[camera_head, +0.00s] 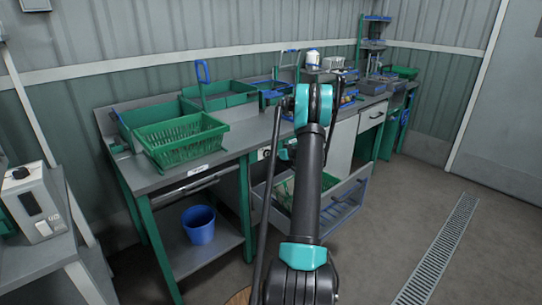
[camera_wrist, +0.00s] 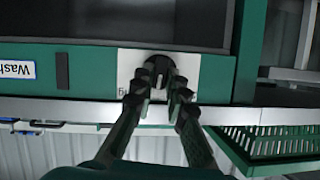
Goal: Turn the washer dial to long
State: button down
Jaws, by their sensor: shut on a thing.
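The dial (camera_wrist: 157,64) is a round black knob on a white plate (camera_wrist: 207,72) in the wrist view. The plate is set in the green front edge of the bench. My gripper (camera_wrist: 159,84) reaches up to the dial from below in the picture, with its dark fingers shut on it, one at each side. The fingers hide the lower part of the dial and much of the plate. Small lettering shows at the plate's left edge, too little to read, so I cannot tell the dial's setting.
A label starting "Wash" (camera_wrist: 15,70) is on the green edge. In the head view, a green basket (camera_head: 183,142) and green trays stand on the bench (camera_head: 150,182). A blue bucket (camera_head: 199,225) is on the lower shelf. A drawer stands open beside my arm. The floor at right is clear.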

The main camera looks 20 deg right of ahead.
jog(key=m+y, duration=0.2)
jog(key=m, duration=0.1)
jog(key=m+y, duration=0.1)
jog(key=shift+w+d+f+g, duration=0.1)
jog(key=shift+d+f+g, duration=0.05)
jog(key=shift+d+g, duration=0.15)
jog(key=shift+m, duration=0.3)
dwell(0.3)
jog(key=c, duration=1.5)
grip_release()
jog(key=shift+c, duration=0.2)
jog(key=v, duration=1.2)
